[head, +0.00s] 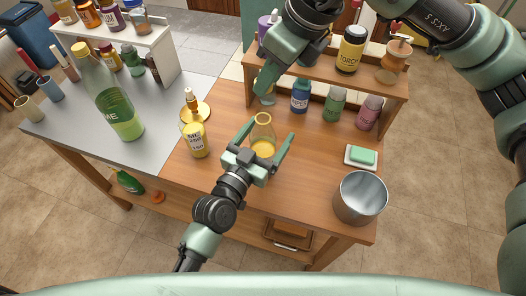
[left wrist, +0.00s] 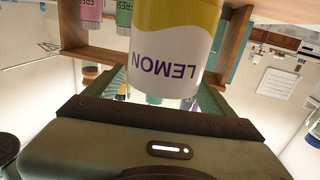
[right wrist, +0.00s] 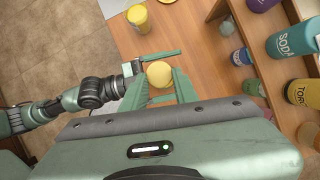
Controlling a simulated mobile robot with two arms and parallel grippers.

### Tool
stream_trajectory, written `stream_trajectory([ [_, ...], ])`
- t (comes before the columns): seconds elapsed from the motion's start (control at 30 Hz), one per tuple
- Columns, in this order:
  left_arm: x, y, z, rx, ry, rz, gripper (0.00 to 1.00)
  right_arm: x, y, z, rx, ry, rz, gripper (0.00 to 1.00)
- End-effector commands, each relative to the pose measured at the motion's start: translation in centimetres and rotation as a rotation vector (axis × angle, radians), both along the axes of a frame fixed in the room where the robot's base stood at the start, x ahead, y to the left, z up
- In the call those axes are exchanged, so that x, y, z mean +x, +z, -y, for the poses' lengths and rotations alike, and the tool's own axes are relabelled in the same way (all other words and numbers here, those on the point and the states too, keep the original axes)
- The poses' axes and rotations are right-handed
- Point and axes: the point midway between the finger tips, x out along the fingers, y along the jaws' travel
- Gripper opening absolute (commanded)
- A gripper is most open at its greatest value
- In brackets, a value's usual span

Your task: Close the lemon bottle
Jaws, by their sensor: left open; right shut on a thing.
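The lemon bottle (head: 263,148) stands upright on the wooden table, with yellow contents and a narrowing neck. Its LEMON label (left wrist: 165,65) appears upside down in the left wrist view. My left gripper (head: 265,133) is open, with its fingers on either side of the bottle. My right gripper (head: 266,88) is above and behind the bottle in the head view. In the right wrist view it is shut on a round yellow thing (right wrist: 159,74) that looks like the cap.
A yellow-labelled bottle (head: 194,140) stands left of the lemon bottle. A large green bottle (head: 118,105) is farther left. A shelf (head: 385,90) with several bottles is behind.

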Motion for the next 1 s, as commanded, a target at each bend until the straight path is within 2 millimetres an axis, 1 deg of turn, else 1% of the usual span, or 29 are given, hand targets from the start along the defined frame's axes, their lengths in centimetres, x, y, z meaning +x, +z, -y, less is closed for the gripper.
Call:
stream_trajectory([
  [0.1,0.0,0.0,0.0,0.0,0.0,0.0,0.84,0.0,0.0,0.0,0.0,0.0,0.0,0.0],
  [0.13,0.0,0.0,0.0,0.0,0.0,0.0,0.81,0.0,0.0,0.0,0.0,0.0,0.0,0.0],
  [0.17,0.0,0.0,0.0,0.0,0.0,0.0,0.73,0.0,0.0,0.0,0.0,0.0,0.0,0.0],
  [0.2,0.0,0.0,0.0,0.0,0.0,0.0,0.62,0.0,0.0,0.0,0.0,0.0,0.0,0.0],
  [0.27,0.0,0.0,0.0,0.0,0.0,0.0,0.45,0.0,0.0,0.0,0.0,0.0,0.0,0.0],
  [0.3,0.0,0.0,0.0,0.0,0.0,0.0,0.34,0.0,0.0,0.0,0.0,0.0,0.0,0.0],
  [0.37,0.0,0.0,0.0,0.0,0.0,0.0,0.17,0.0,0.0,0.0,0.0,0.0,0.0,0.0],
  [0.4,0.0,0.0,0.0,0.0,0.0,0.0,0.06,0.0,0.0,0.0,0.0,0.0,0.0,0.0],
  [0.43,0.0,0.0,0.0,0.0,0.0,0.0,0.0,0.0,0.0,0.0,0.0,0.0,0.0,0.0],
  [0.57,0.0,0.0,0.0,0.0,0.0,0.0,0.0,0.0,-0.1,0.0,0.0,0.0,0.0,0.0],
  [0.63,0.0,0.0,0.0,0.0,0.0,-0.001,0.0,0.0,-0.6,0.0,0.001,0.0,-0.001,0.0],
  [0.9,-0.1,0.0,0.0,0.0,0.0,-0.001,0.0,0.0,-4.4,0.0,0.004,0.0,0.0,0.0],
  [1.0,-0.1,0.0,0.0,0.0,0.0,-0.001,0.0,0.0,-5.0,-0.1,0.007,0.0,0.004,0.0],
])
